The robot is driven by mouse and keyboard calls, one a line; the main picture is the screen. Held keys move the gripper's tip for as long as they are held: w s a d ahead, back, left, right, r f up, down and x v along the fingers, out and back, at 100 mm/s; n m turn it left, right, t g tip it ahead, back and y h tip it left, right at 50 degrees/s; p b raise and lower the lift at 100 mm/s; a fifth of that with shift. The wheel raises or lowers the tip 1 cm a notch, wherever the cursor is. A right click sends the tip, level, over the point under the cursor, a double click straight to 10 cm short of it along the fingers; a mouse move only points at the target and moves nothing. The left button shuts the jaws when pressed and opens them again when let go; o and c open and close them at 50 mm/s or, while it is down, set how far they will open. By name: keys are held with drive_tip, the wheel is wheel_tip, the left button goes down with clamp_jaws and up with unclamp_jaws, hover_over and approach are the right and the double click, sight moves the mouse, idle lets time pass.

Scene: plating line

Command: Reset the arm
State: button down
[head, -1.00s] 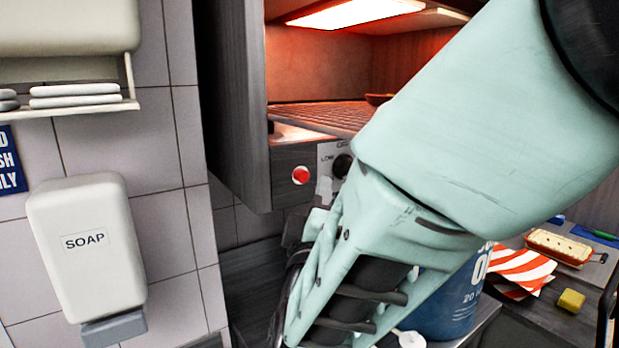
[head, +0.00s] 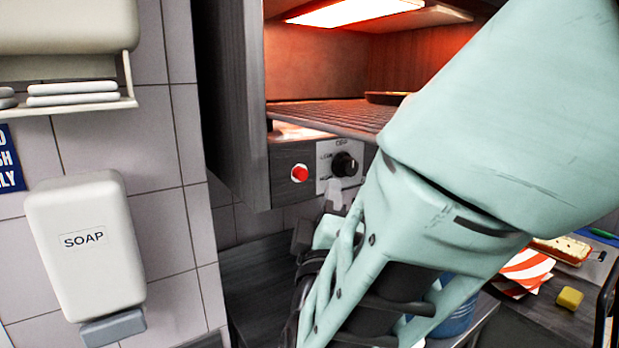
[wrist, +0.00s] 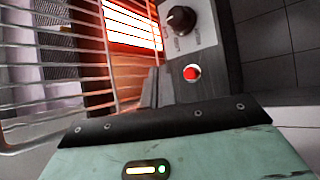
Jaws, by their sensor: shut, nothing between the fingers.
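My pale green arm (head: 490,130) reaches from the upper right of the head view down to the lower middle. My gripper (head: 334,190) is only partly visible there, as small grey fingers just below the knob panel. In the wrist view my gripper (wrist: 158,88) shows its grey fingers together with nothing between them. They point toward the warmer's front, near a red light (wrist: 192,73) and a black knob (wrist: 181,20). I cannot tell whether the fingertips touch the panel.
The lit warmer (head: 330,75) has a wire rack (head: 325,117) with a dish on it. A soap dispenser (head: 85,245) hangs on the left wall. A blue tub (head: 455,310), a striped cloth (head: 525,268) and a yellow block (head: 569,298) are at the lower right.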

wheel_tip(320, 180, down, 17)
drive_tip(key=s+a+m+g+y+b, duration=0.25)
drive_tip(key=g+y+b, duration=0.45)
drive_tip(key=g, duration=0.5)
drive_tip(key=s+d+f+m+g+h+b, duration=0.1)
drive_tip(key=s+d+f+g+h+b, duration=0.1)
drive_tip(key=s+d+f+g, duration=0.3)
drive_tip(key=s+d+f+m+g+h+b, duration=0.1)
drive_tip(key=s+d+f+m+g+h, duration=0.1)
drive_tip(key=s+d+f+g, duration=0.3)
drive_tip(key=s+d, duration=0.4)
drive_tip(key=s, duration=0.5)
drive_tip(key=shift+s+g+b, duration=0.25)
drive_tip(key=shift+g+b, duration=0.1)
drive_tip(key=shift+g, duration=0.05)
